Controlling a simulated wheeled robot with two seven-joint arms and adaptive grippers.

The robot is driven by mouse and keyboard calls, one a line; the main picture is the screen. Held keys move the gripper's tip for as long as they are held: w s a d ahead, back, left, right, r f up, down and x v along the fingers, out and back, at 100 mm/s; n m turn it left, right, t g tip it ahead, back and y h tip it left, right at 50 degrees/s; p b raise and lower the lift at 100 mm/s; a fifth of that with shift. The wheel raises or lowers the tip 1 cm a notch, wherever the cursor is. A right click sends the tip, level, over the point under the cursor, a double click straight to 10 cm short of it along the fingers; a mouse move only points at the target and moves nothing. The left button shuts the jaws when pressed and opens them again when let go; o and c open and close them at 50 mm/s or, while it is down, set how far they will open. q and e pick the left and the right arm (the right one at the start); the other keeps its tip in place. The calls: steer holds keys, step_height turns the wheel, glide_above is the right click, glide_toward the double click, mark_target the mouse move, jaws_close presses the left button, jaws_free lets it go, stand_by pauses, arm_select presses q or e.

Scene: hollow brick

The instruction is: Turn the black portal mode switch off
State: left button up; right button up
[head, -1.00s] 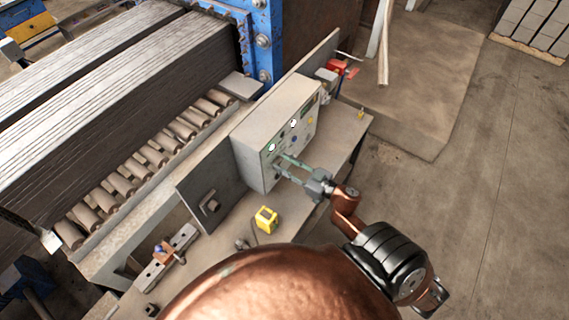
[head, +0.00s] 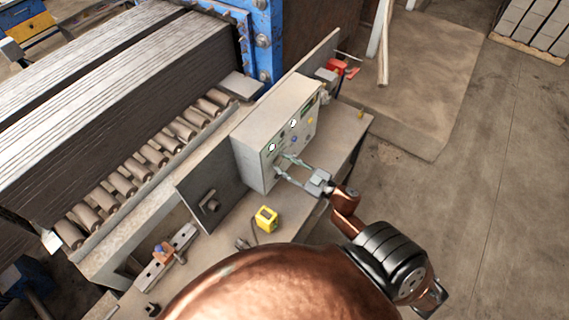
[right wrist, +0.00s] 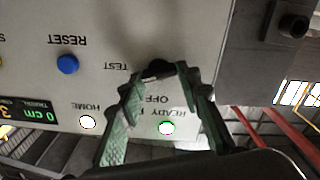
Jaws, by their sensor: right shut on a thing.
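The grey control box (head: 262,138) stands on the bench with its button panel facing right. The black portal mode switch (right wrist: 157,70) is a small dark knob on the panel, partly hidden by the fingertips. The word OFF is beside it, upside down in the right wrist view. My right gripper (head: 281,165) reaches the lower part of the panel. In the right wrist view its two green fingers (right wrist: 158,74) close on the switch from both sides. I cannot tell exactly which way the switch points. My left gripper is not in view.
A blue RESET button (right wrist: 67,64), a white HOME light (right wrist: 88,122) and a green-rimmed READY light (right wrist: 167,128) are on the panel. A yellow device (head: 266,219) lies on the bench. A red object (head: 338,67) is behind the box. The floor to the right is open.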

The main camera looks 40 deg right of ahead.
steer(key=shift+a+f+n+b, duration=0.1)
steer(key=shift+n+b, duration=1.05)
steer(key=shift+n, duration=2.3)
steer(key=shift+a+f+n+b, duration=0.1)
steer(key=shift+n+b, duration=1)
steer(key=shift+n, duration=2.35)
steer(key=o, duration=1.2)
steer(key=shift+c, duration=0.2)
steer(key=shift+s+d, duration=0.1)
steer(key=shift+s, duration=0.05)
steer(key=v, duration=1.1)
steer(key=shift+s, duration=0.35)
